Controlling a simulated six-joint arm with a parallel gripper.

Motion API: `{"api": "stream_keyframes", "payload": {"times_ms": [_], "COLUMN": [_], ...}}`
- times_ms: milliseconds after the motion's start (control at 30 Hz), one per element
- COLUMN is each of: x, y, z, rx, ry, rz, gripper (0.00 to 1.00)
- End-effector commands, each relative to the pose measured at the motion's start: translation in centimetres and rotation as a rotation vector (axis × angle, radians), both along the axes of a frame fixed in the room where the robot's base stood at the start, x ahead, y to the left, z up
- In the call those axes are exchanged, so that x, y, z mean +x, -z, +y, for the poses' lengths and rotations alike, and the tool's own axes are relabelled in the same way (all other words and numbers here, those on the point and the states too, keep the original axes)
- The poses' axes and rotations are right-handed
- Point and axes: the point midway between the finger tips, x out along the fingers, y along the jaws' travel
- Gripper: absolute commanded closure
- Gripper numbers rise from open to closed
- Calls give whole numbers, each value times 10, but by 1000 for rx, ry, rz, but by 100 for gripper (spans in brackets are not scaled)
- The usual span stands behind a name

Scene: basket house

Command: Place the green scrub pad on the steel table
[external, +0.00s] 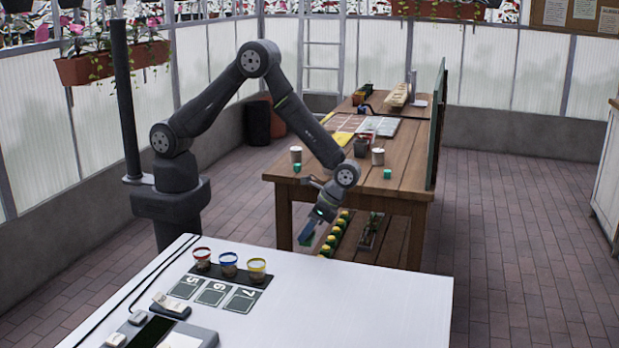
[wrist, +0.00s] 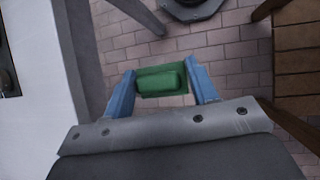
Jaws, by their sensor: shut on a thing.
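The green scrub pad (wrist: 162,80) is a small green block between the blue fingers of my gripper (wrist: 161,84) in the wrist view. The fingers are shut on its two ends. In the external view my gripper (external: 308,230) points down in the gap between the two tables, beyond the far edge of the pale steel table (external: 370,305). The pad cannot be made out clearly there. The edge of the steel table also shows at the left of the wrist view (wrist: 28,110). Brick floor shows beneath the pad.
Three coloured-rim cups (external: 228,264) and numbered cards (external: 212,293) stand on the steel table's left half, with devices in front. Its right part is clear. A wooden table (external: 400,195) with cups, small green cubes (external: 387,174) and a lower shelf of bottles (external: 336,232) stands behind my gripper.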

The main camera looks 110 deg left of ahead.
Motion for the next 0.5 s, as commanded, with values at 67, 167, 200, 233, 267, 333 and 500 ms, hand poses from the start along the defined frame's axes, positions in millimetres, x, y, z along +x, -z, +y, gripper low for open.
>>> {"api": "stream_keyframes", "payload": {"times_ms": [67,167,200,233,267,333,500], "x": [1,9,14,19,25,41,86], "y": [0,0,0,0,0,-1,-7], "z": [1,9,14,19,25,43,102], "rx": [0,0,-1,-1,-1,-2,-2], "ry": [-8,-60,-98,-134,-177,-301,-690], "rz": [-1,-1,-2,-2,-1,-2,-2], "gripper": [69,69,69,69,69,69,69]}}
